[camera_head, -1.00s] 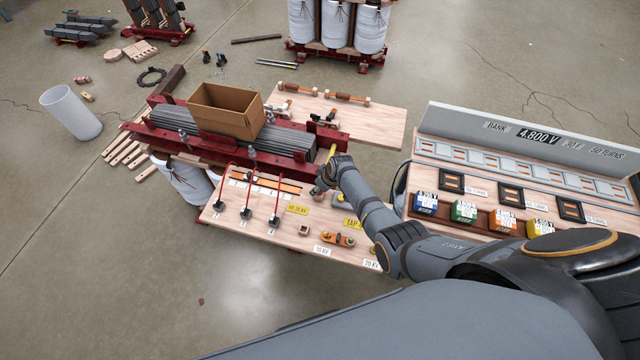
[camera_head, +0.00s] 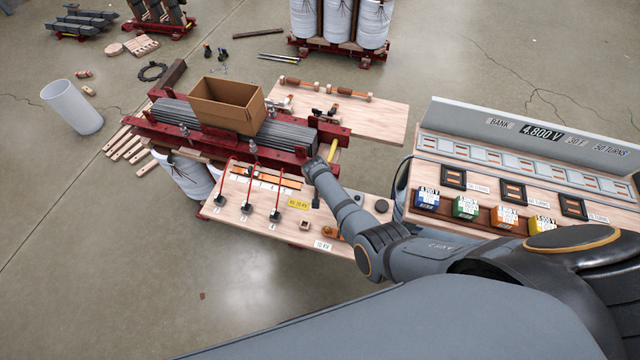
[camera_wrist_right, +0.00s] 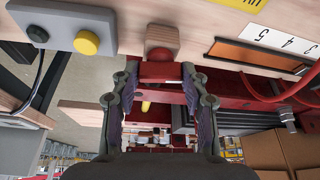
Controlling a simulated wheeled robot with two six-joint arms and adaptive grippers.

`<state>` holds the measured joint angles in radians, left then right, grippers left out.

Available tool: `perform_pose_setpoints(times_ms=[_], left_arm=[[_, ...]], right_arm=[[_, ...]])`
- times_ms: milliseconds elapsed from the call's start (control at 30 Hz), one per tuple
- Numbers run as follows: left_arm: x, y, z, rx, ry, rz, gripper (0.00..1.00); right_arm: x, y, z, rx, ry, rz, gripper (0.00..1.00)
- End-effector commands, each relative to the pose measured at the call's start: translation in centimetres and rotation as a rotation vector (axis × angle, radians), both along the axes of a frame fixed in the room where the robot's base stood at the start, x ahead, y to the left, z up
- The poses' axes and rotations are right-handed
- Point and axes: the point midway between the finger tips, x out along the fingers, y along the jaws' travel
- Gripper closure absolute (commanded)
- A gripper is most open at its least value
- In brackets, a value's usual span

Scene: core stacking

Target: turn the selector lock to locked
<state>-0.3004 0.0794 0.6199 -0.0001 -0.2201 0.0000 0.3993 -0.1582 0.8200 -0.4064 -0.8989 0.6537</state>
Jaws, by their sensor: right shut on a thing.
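In the right wrist view, a red block (camera_wrist_right: 160,72) sits between the tips of my right gripper (camera_wrist_right: 160,80), which is shut on it. It looks like the handle of the selector lock. In the head view my right gripper (camera_head: 314,168) is at the far right edge of the selector board (camera_head: 235,222), beside the red frame. The gripper and wrist hide the lock there. My left gripper is not in view.
Three red-rodded selectors (camera_head: 247,213) stand on the board left of my gripper. A grey box with a yellow button (camera_wrist_right: 87,42) is close by in the wrist view. A cardboard box (camera_head: 228,108) rests on the core. The bank console (camera_head: 520,150) stands to the right.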

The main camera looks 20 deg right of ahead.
Motion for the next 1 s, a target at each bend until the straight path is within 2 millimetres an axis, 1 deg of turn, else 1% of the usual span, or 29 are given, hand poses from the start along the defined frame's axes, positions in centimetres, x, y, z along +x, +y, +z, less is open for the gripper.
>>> perform_pose_setpoints(times_ms=[33, 100, 400, 933, 967, 1000], left_arm=[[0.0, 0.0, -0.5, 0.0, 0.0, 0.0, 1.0], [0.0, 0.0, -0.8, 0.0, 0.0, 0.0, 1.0], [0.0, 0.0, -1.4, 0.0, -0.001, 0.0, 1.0], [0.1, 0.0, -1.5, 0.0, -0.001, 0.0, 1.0], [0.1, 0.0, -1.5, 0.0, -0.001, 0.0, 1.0], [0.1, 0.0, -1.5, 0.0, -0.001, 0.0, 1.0]], right_arm=[[-0.1, 0.1, -0.3, 0.001, 0.002, -0.028, 0.86], [0.0, 0.1, -0.3, 0.001, 0.002, -0.069, 0.86], [0.0, 0.2, -0.2, 0.002, 0.002, -0.174, 0.86], [-0.1, 0.2, -0.1, 0.003, 0.003, -0.196, 0.86], [-0.1, 0.2, -0.1, 0.003, 0.004, -0.196, 0.54], [-0.1, 0.2, -0.1, 0.003, 0.004, -0.196, 0.48]])
